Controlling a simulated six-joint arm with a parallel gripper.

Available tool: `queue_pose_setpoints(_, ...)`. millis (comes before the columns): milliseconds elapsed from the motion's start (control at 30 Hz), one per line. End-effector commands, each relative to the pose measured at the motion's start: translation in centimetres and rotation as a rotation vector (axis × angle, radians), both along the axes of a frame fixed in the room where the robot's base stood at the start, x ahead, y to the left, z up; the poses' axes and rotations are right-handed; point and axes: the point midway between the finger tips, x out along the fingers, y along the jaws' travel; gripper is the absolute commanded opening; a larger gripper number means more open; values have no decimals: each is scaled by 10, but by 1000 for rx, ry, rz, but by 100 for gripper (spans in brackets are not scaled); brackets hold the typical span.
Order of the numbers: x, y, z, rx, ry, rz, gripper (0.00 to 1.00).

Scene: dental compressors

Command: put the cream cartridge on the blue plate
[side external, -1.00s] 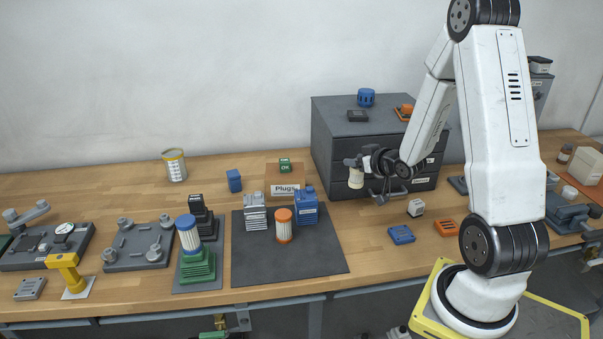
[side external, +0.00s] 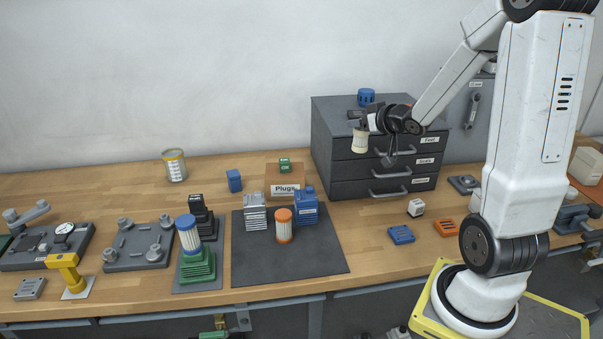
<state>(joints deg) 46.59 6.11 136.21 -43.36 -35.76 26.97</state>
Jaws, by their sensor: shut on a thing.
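The cream cartridge (side external: 360,142) hangs roughly upright in the air in front of the dark drawer cabinet. My gripper (side external: 367,122) is shut on its upper part, so its top is partly hidden by the fingers. The blue plate (side external: 401,234) lies flat on the wooden bench, below and to the right of the cartridge in the picture, with nothing on it.
An orange plate (side external: 445,228) and a small white block (side external: 416,208) sit near the blue plate. The drawer cabinet (side external: 345,165) stands behind. An orange-capped cartridge (side external: 284,226) and a blue block (side external: 307,210) stand on the dark mat (side external: 290,264). Bare bench lies around the blue plate.

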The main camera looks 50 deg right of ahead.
Motion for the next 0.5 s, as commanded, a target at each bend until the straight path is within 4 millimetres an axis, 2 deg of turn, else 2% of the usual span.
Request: queue_pose_setpoints(500, 10, -12, 31, 0, -3, -179, 0)
